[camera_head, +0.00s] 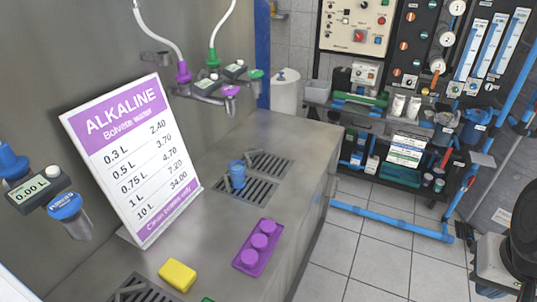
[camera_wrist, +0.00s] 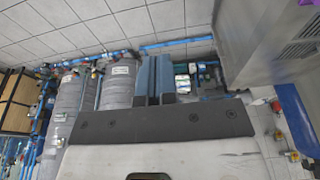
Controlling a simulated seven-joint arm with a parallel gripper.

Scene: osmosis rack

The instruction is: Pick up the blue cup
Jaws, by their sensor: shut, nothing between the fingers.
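The blue cup (camera_head: 237,173) is small and stands on a dark drain grate (camera_head: 262,190) on the steel counter (camera_head: 215,225) in the head view, below the taps. A small grey piece shows at its lower left; I cannot tell if it is part of the cup. My gripper (camera_wrist: 153,62) shows in the wrist view with its two blue-grey fingers together, shut and empty. It is away from the cup, with floor and tanks behind it. The cup does not show in the wrist view.
A white and purple price sign (camera_head: 130,155) leans left of the cup. A purple tray (camera_head: 258,248) and a yellow sponge (camera_head: 177,275) lie on the near counter. Taps (camera_head: 208,88) jut from the wall above. Grey tanks (camera_wrist: 117,80) stand in the wrist view.

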